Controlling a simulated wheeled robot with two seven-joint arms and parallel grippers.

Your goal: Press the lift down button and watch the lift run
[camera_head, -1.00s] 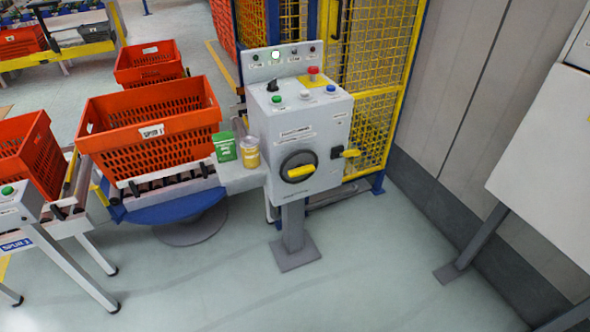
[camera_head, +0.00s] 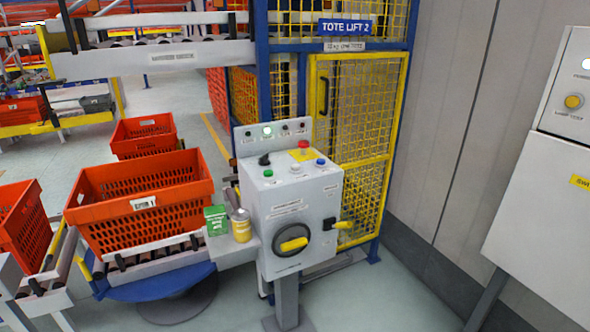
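A grey control box (camera_head: 290,211) stands on a post in the middle of the head view. Its sloped top carries a green button (camera_head: 268,173), a white button (camera_head: 294,168), a blue button (camera_head: 320,161), a red mushroom button (camera_head: 303,145) on a yellow plate and a black selector (camera_head: 264,159). The button labels are too small to read, so I cannot tell which is lift down. The yellow-framed lift cage (camera_head: 361,150) stands behind, under a sign (camera_head: 346,27) reading TOTE LIFT 2. Neither gripper is in view.
An orange tote (camera_head: 142,205) sits on rollers left of the box. A green carton (camera_head: 216,220) and a yellow can (camera_head: 241,226) stand on a small shelf beside the box. A white cabinet (camera_head: 548,200) is at the right. Floor is clear between box and cabinet.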

